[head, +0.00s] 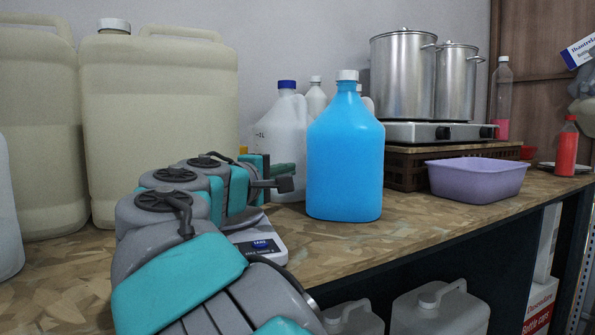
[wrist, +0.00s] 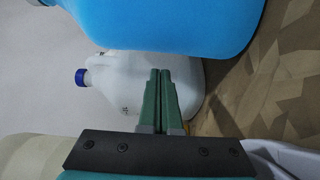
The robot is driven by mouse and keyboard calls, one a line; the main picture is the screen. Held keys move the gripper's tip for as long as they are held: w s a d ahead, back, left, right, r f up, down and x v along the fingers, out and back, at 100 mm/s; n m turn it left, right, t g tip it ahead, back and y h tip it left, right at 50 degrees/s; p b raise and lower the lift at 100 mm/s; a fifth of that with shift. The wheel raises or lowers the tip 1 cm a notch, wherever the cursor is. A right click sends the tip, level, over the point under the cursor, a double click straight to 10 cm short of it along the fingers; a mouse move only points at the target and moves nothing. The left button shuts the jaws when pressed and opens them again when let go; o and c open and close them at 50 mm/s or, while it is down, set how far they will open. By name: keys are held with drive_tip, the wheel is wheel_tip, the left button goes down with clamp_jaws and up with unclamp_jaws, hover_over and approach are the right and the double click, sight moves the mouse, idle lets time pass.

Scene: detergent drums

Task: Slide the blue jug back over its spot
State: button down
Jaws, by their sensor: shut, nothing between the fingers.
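The blue jug (head: 345,158) stands upright on the wooden counter, with a white cap. It fills the upper part of the wrist view (wrist: 170,22), where its image is turned sideways. My gripper (head: 289,176) is to the left of the jug in the head view, low down near its side. In the wrist view my gripper's green fingers (wrist: 161,75) are together with nothing between them. They point toward a white jug with a blue cap (wrist: 130,75), and the blue jug lies to one side of them. I cannot tell whether they touch either jug. No marked spot is visible on the counter.
The white jug (head: 282,132) stands behind my gripper. Large beige drums (head: 165,130) stand at left. A white scale (head: 262,246) lies beside my arm. A purple basin (head: 478,180) and a stove with pots (head: 402,75) are at right. Counter in front of the blue jug is clear.

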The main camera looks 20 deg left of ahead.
sight(307, 169)
drive_tip(key=shift+w+d, duration=0.2)
drive_tip(key=shift+w, duration=1.1)
drive_tip(key=shift+w+d, duration=0.2)
drive_tip(key=shift+w, duration=1.1)
drive_tip(key=shift+s+d, duration=0.35)
drive_tip(key=shift+d, duration=0.25)
drive_tip(key=shift+s+d, duration=0.3)
drive_tip(key=shift+d, duration=0.3)
